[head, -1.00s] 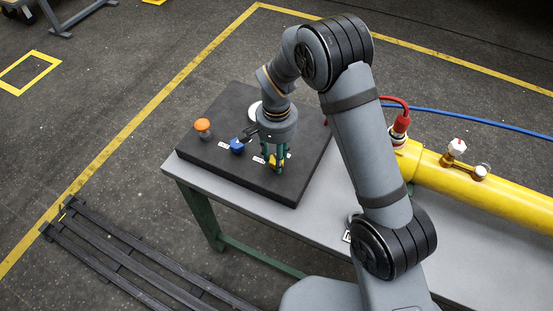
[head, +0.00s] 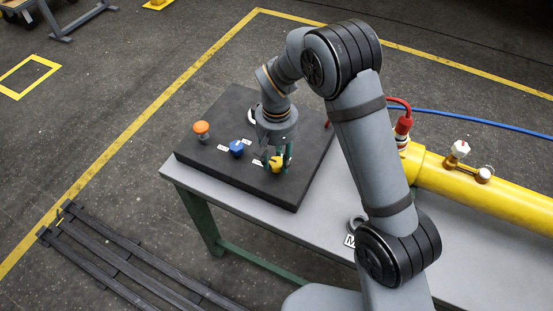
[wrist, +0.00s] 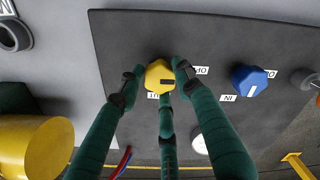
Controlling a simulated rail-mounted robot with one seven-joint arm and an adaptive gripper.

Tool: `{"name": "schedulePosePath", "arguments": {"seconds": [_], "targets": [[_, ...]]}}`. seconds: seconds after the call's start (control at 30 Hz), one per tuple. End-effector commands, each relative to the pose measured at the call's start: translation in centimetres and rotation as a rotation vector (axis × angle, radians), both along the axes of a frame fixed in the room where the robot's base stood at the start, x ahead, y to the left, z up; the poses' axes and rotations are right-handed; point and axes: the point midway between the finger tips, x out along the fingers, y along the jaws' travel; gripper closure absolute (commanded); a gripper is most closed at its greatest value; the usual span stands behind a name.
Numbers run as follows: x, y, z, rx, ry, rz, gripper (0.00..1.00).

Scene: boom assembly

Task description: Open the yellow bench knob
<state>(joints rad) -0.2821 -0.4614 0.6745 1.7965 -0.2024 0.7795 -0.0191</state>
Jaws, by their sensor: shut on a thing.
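The yellow bench knob (head: 276,166) sits on the black panel (head: 230,178), near its front right edge. In the wrist view the yellow knob (wrist: 158,72) shows as a faceted cap with a dark mark on its right side, pointing roughly right. My gripper (head: 279,160) reaches down over it, its green fingers shut around the knob. In the wrist view the gripper (wrist: 153,80) has one finger on each side of the knob and a third below it. A label (wrist: 199,70) reading "OP" lies right of the knob, partly covered by a finger. Another label (wrist: 153,96) below is partly hidden.
A blue knob (head: 236,148) and an orange knob (head: 201,130) stand left of my gripper on the panel. The grey bench (head: 330,215) carries a yellow cylinder (head: 485,195) with a red fitting (head: 403,128) at the right.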

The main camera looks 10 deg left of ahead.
Motion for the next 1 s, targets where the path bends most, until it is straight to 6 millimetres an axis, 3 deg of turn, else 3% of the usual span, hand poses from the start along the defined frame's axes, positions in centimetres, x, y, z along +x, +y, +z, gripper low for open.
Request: {"name": "schedulePosePath", "arguments": {"seconds": [0.47, 0.5, 0.8, 1.0], "targets": [[0.02, 0.05, 0.03, 0.001, -0.001, 0.018, 0.91], [0.02, 0.05, 0.02, 0.001, -0.001, 0.018, 0.65], [0.0, 0.02, 0.01, 0.0, 0.0, 0.016, 0.47], [0.0, 0.01, 0.01, 0.0, 0.0, 0.015, 0.46]]}}
